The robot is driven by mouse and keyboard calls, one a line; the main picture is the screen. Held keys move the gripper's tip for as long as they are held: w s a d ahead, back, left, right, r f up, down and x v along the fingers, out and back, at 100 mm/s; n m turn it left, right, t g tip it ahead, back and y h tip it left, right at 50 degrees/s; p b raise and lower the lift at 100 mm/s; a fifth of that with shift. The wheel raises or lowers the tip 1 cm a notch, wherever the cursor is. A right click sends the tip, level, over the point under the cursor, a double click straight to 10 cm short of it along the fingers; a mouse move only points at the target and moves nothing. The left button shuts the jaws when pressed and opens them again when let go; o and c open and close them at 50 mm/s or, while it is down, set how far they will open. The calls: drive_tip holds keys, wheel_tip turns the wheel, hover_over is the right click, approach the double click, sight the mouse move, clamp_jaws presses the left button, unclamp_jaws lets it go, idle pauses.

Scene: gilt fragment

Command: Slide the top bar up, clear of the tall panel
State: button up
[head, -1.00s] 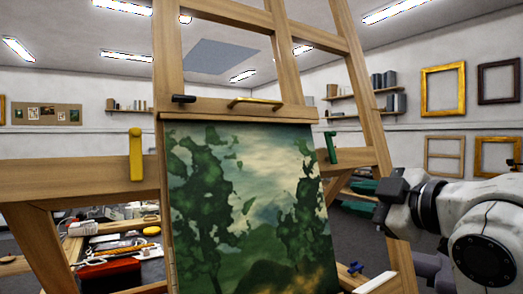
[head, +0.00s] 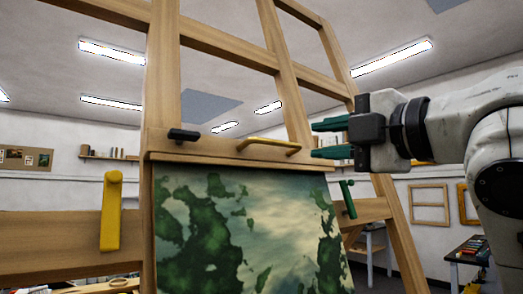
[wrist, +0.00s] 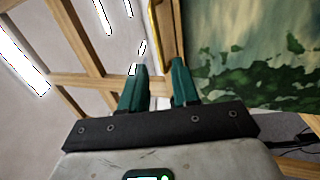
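The top bar (head: 215,151) is a wooden crosspiece on the easel, with a yellow handle (head: 268,142) and a black knob (head: 184,135). Its lower edge sits at the top edge of the tall panel (head: 235,225), a green landscape painting. My gripper (head: 314,140) is open and empty, just right of the handle's right end, its green fingers one above the other and pointing left. In the wrist view my gripper (wrist: 159,68) has a clear gap between its fingers; the handle (wrist: 153,35) lies just beyond the fingertips. I see no contact.
The easel's uprights (head: 162,60) and upper crossbeam (head: 220,42) rise above the bar. A yellow lever (head: 111,212) stands at the left and a green clamp (head: 347,198) at the right, below my gripper. Shelves and frames (head: 429,203) are on the far walls.

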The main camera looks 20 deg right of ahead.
sight(280, 143)
drive_tip(key=p+x, duration=0.2)
drive_tip(key=x, duration=0.9)
drive_tip(key=shift+w+a+r+p, duration=0.15)
drive_tip(key=shift+p, duration=0.2)
drive_tip(key=shift+c, duration=0.4)
clamp_jaws()
